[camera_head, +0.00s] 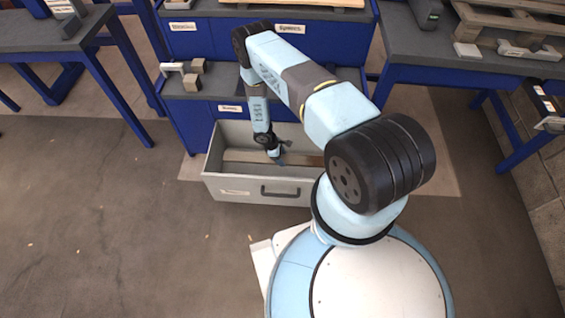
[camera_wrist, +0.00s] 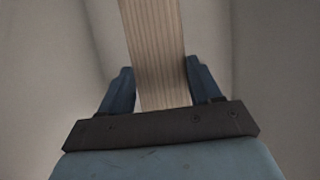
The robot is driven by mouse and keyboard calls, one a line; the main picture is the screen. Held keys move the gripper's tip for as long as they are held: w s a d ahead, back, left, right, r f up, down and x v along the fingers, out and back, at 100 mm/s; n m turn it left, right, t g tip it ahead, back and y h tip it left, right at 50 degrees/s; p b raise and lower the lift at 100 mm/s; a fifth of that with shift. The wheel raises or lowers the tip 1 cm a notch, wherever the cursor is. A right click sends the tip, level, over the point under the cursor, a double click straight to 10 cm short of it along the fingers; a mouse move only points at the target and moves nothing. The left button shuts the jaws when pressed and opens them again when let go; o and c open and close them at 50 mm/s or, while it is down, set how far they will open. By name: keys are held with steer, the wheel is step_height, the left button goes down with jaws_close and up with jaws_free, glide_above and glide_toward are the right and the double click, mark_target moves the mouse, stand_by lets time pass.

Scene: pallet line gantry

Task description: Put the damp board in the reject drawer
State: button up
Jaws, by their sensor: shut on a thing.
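The reject drawer (camera_head: 235,188) is a grey open drawer with a dark handle, pulled out from the blue cabinet. My gripper (camera_head: 278,160) points down inside it. In the wrist view my gripper (camera_wrist: 160,68) is shut on a pale wooden board (camera_wrist: 155,40), with a dark blue finger on each side. The board also shows as a brown strip low in the drawer in the head view (camera_head: 303,160). I cannot tell whether it touches the drawer floor. The drawer's pale walls surround the board in the wrist view. No label on the drawer is readable.
The blue cabinet (camera_head: 190,125) stands behind the drawer, with small blocks and a metal handle-like piece on its left top. Blue-legged tables stand left (camera_head: 50,32) and right (camera_head: 425,65), the right one bearing a wooden pallet (camera_head: 510,22). The floor left of the drawer is clear.

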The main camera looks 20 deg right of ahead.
steer(key=shift+f, duration=2.15)
steer(key=shift+f, duration=0.6)
steer(key=o, duration=1.2)
steer(key=shift+o, duration=0.2)
steer(key=v, duration=1.3)
steer(key=shift+s+d+r, duration=0.1)
steer(key=shift+d+r, duration=0.1)
